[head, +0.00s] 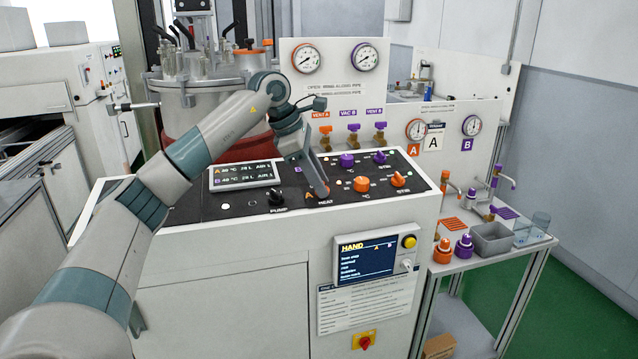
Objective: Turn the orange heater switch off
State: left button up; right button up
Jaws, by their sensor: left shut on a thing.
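The control panel (245,205) is the black sloping top of the white cabinet. My left gripper (320,190) reaches down to the panel just above the HEAT label, in the row marked with an orange A. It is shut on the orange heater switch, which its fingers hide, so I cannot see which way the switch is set. My right gripper is not in view.
Right of the gripper are an orange °C knob (362,183), an orange STIR knob (398,179) and purple knobs (347,160) behind. A black PUMP knob (276,196) and a display (243,175) are to the left. Gauges and valves stand behind.

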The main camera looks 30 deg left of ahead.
pick_arm(q)
jog(key=shift+f+n, duration=0.1)
jog(key=shift+n, duration=0.3)
jog(key=shift+s+n+t+y+b, duration=0.1)
jog(key=shift+n+t+y+b, duration=0.35)
jog(key=shift+n+b, duration=0.35)
jog(key=n+t+b, duration=0.1)
jog(key=n, duration=0.1)
jog(key=shift+d+n+y, duration=0.15)
jog(key=shift+n+y, duration=0.2)
jog(key=shift+n, duration=0.05)
jog(key=shift+d+n+t+y+b, duration=0.1)
jog(key=shift+n+t+y+b, duration=0.3)
jog(key=shift+n, duration=0.8)
jog(key=shift+s+n+y+b, duration=0.1)
jog(key=shift+n+y+b, duration=0.35)
jog(key=shift+n, duration=0.45)
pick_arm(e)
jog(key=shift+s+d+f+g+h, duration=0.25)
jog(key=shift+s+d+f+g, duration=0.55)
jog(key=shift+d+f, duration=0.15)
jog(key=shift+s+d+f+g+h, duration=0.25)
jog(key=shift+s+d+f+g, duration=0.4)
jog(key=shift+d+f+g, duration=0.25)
pick_arm(q)
jog(key=o, duration=1.1)
jog(key=shift+c, duration=0.2)
